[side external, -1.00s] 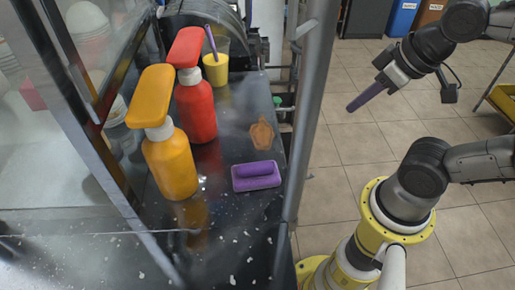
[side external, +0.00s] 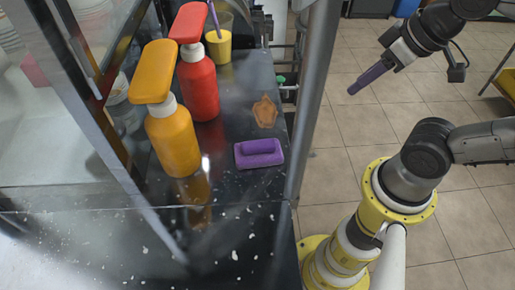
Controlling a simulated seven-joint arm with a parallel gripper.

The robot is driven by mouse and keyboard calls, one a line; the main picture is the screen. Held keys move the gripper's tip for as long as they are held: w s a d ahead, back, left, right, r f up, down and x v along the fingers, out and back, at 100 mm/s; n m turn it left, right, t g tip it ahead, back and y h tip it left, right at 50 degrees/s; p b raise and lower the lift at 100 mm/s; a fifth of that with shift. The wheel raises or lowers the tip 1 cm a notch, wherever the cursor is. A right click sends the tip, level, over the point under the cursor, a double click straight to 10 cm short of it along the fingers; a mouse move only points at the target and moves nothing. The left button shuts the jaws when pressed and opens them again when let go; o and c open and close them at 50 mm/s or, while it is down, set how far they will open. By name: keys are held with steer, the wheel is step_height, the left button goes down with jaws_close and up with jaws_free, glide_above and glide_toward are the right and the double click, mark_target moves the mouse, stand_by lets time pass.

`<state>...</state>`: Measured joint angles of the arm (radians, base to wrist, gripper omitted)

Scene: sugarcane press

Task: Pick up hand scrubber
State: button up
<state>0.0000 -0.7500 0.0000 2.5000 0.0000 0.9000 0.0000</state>
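The hand scrubber (side external: 259,152) is a small purple block with a raised handle. It lies flat on the dark counter, near the counter's right edge in the picture. My gripper (side external: 352,92) is up at the right, over the tiled floor, beyond a metal post and well apart from the scrubber. Its fingers are purple and point down and to the left. They look close together, but I cannot tell whether they are open or shut. Nothing shows between them.
An orange pump bottle (side external: 172,140) and a red pump bottle (side external: 198,85) stand left of the scrubber. A yellow cup (side external: 219,48) stands behind, and a flat brown piece (side external: 265,112) lies beside. A metal post (side external: 313,100) rises at the right edge of the dark counter (side external: 240,215).

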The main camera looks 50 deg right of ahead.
steer(key=o, duration=0.9)
steer(key=shift+o, duration=0.2)
steer(key=r+n+g+y, duration=0.2)
steer(key=n+g+y, duration=0.1)
steer(key=n, duration=0.7)
glide_above(258, 143)
steer(key=s+d, duration=0.4)
steer(key=x, duration=0.8)
steer(key=shift+w+a, duration=0.3)
steer(key=shift+y, duration=0.3)
steer(key=shift+w+x, duration=0.15)
steer(key=shift+x, duration=1.25)
steer(key=shift+w+x, duration=0.15)
steer(key=shift+x, duration=1.2)
